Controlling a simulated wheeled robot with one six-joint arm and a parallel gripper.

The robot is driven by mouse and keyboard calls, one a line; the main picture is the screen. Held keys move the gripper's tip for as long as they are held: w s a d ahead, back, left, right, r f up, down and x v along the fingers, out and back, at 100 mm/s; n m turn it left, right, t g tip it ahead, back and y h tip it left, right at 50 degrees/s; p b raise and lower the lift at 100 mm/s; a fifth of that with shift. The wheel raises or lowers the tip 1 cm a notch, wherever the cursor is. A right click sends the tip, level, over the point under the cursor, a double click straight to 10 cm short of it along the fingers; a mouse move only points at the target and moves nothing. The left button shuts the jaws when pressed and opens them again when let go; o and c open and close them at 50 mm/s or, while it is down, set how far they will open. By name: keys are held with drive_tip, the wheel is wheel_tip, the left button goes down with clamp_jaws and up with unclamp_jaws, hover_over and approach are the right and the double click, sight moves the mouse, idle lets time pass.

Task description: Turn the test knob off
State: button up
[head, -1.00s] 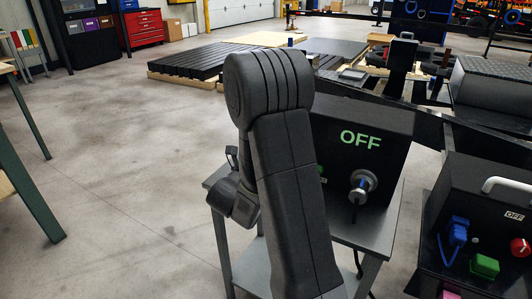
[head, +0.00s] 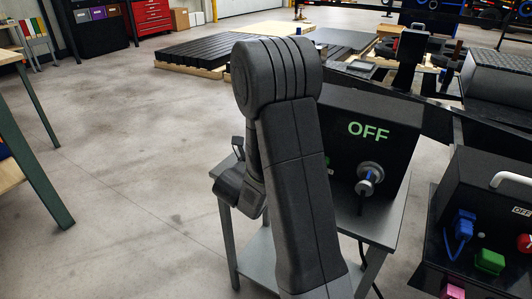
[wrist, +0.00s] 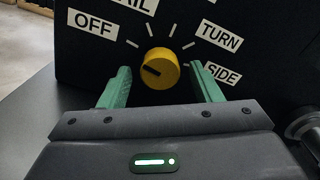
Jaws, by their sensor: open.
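A yellow round knob (wrist: 160,68) with a dark pointer line is on a dark panel (wrist: 270,20) in the wrist view. Its line points left and a little up, roughly towards the white OFF label (wrist: 94,26). Labels TURN and SIDE are at its right; another label above is cut off. My gripper (wrist: 160,67) is open, its green fingers on either side of the knob, with gaps visible. In the head view, a black box (head: 345,105) shows a lit green OFF (head: 368,130). My arm hides the yellow knob there.
A silver connector (head: 370,178) sticks out of the black box, which stands on a grey metal table (head: 385,230). A second dark box (head: 470,190) with coloured plugs and a handle is at right. Open floor lies at left.

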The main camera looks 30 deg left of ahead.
drive_tip(key=s+a+p, duration=0.1)
drive_tip(key=s, duration=1.2)
drive_tip(key=shift+s, duration=0.3)
drive_tip(key=shift+w, duration=0.1)
drive_tip(key=w, duration=0.9)
drive_tip(key=w+d+b, duration=0.1)
drive_tip(key=w, duration=0.3)
drive_tip(key=shift+w, duration=0.35)
drive_tip(key=shift+s, duration=0.1)
